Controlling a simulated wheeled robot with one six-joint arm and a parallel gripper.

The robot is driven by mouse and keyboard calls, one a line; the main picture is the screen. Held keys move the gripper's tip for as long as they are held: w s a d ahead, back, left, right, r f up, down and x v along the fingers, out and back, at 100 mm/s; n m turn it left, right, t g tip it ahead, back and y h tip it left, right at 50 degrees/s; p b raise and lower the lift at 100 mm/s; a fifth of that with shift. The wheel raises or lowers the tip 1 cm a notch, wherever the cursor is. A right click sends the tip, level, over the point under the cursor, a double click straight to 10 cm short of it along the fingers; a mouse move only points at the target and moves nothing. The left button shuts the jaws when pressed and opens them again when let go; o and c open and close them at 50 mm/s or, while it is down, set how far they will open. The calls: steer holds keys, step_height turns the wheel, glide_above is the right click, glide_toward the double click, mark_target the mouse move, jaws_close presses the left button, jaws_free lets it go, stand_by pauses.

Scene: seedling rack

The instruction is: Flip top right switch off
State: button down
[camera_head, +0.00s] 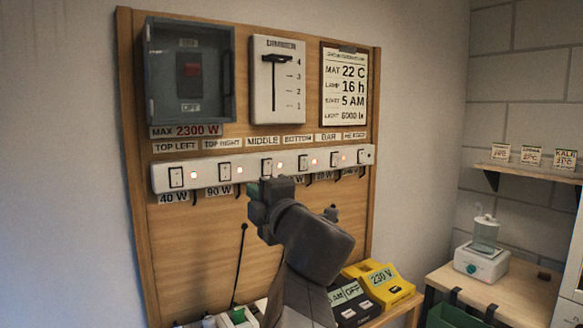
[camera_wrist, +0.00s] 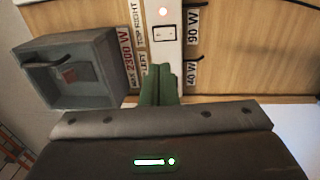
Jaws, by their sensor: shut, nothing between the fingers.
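The top right switch (camera_head: 224,172) is the second rocker from the left on the white power strip (camera_head: 205,177), under the "TOP RIGHT" label. The red light just right of it is lit. In the wrist view, which is turned sideways, this switch (camera_wrist: 165,33) sits between the "TOP RIGHT" and "90 W" labels. My gripper (camera_head: 254,189) is shut and empty, in front of the board, right of and below the switch in the head view. Its green fingers (camera_wrist: 158,86) cover part of the strip in the wrist view. The gap to the strip is unclear.
Other switches with lit red lights run along the strip. A grey breaker box (camera_head: 150,75) with a red switch, a dimmer (camera_head: 288,85) and a notice (camera_head: 345,105) hang above. Black and yellow boxes (camera_head: 382,285) stand below.

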mark_target(225, 168)
steer(key=shift+s+r, duration=0.1)
steer(key=shift+s, duration=0.05)
steer(key=shift+a, duration=0.1)
steer(key=x, duration=1.4)
steer(key=shift+p, duration=0.4)
